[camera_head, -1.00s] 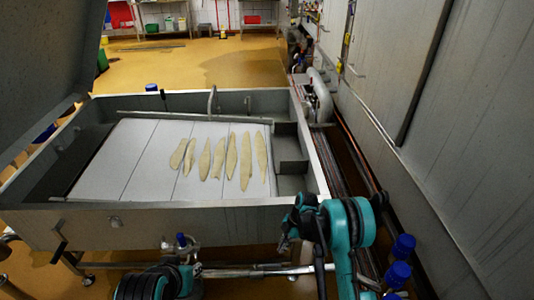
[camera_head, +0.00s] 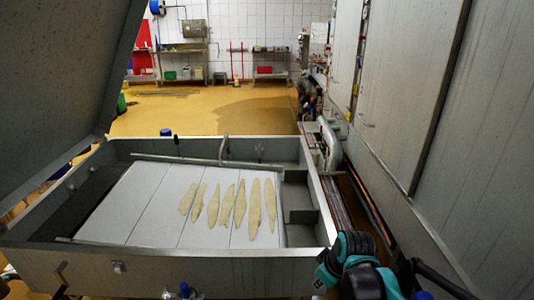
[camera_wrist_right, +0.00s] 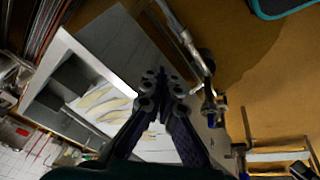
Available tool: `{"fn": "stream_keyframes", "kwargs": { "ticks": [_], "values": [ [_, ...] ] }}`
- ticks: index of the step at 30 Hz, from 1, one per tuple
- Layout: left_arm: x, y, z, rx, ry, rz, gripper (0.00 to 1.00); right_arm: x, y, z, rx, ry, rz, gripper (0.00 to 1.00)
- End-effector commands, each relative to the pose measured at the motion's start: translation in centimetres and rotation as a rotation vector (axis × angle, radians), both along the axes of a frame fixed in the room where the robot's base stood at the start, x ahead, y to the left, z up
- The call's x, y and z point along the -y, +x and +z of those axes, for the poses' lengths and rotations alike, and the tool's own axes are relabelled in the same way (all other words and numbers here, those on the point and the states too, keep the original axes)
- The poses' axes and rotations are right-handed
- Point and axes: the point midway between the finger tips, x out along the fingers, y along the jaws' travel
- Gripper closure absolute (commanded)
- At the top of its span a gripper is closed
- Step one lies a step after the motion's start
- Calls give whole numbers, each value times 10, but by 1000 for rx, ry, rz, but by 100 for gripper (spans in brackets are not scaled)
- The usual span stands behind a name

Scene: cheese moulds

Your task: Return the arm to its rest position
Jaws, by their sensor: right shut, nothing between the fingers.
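My right arm (camera_head: 352,268), teal and black, shows at the bottom of the head view, by the near right corner of a steel vat (camera_head: 190,262). In the right wrist view my right gripper (camera_wrist_right: 162,82) has its black fingers brought together, with nothing between them. The vat shows behind the fingers there. My left arm and gripper are not in the head view.
Several pale, elongated pieces (camera_head: 240,204) lie on the white panels (camera_head: 130,205) in the vat. A large grey panel (camera_head: 60,80) rises at the left. A grey wall (camera_head: 470,130) bounds the right side. Open yellow floor (camera_head: 200,115) lies beyond.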

Motion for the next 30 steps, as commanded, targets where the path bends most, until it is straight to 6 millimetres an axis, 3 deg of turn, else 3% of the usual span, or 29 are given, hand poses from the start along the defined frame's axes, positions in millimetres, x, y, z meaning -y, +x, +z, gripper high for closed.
{"fn": "stream_keyframes", "kwargs": {
  "ticks": [1,6,13,19,30],
  "values": [
    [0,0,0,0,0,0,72,4,-17,8,19,11,-68,100],
    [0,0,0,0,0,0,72,15,-63,26,94,69,-309,100],
    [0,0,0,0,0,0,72,27,-113,27,188,167,-575,100],
    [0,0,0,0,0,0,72,32,-130,23,229,220,-681,100],
    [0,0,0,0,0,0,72,32,-131,23,233,226,-695,100]
  ]
}}
